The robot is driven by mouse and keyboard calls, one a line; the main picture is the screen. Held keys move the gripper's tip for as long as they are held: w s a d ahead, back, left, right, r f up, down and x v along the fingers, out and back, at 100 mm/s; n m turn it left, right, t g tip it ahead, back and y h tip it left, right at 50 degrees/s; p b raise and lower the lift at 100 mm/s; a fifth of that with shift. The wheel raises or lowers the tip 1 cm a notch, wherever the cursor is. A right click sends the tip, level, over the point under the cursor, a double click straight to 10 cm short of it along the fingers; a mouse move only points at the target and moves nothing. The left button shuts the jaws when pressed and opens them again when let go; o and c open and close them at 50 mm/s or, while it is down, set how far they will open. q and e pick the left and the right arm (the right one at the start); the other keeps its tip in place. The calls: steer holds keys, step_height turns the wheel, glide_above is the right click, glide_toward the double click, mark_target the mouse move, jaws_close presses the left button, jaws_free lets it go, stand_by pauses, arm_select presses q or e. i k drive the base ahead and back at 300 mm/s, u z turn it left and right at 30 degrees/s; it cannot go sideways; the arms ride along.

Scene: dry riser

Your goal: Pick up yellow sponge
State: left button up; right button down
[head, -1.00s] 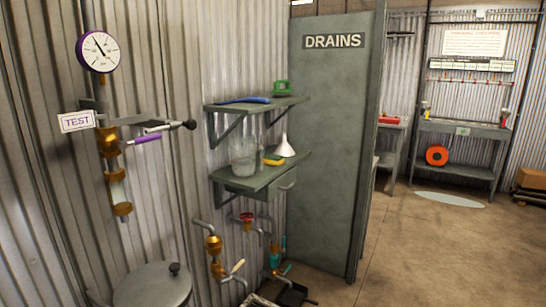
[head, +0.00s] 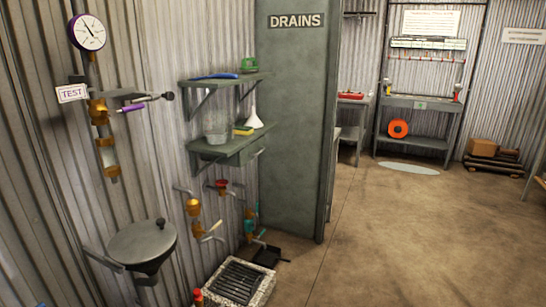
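A small yellow sponge-like block (head: 243,131) lies on the lower green wall shelf (head: 207,148), left of the grey DRAINS panel. A clear jar (head: 216,128) stands to its left and a white funnel (head: 254,118) to its right. The block is small in the picture, so its details are hard to make out. Neither of my grippers shows in the head view.
The upper shelf (head: 226,79) holds a blue tool and a green item. Below are brass pipe fittings (head: 193,207) and a floor drain grate (head: 238,282). Open floor (head: 400,235) lies to the right.

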mark_target(240, 130)
steer(key=z, duration=0.75)
steer(key=i, duration=1.8)
steer(key=z, duration=0.2)
steer(key=i, duration=1.8)
steer(key=u, duration=1.9)
steer(key=i, duration=0.8)
steer(key=u, duration=0.7)
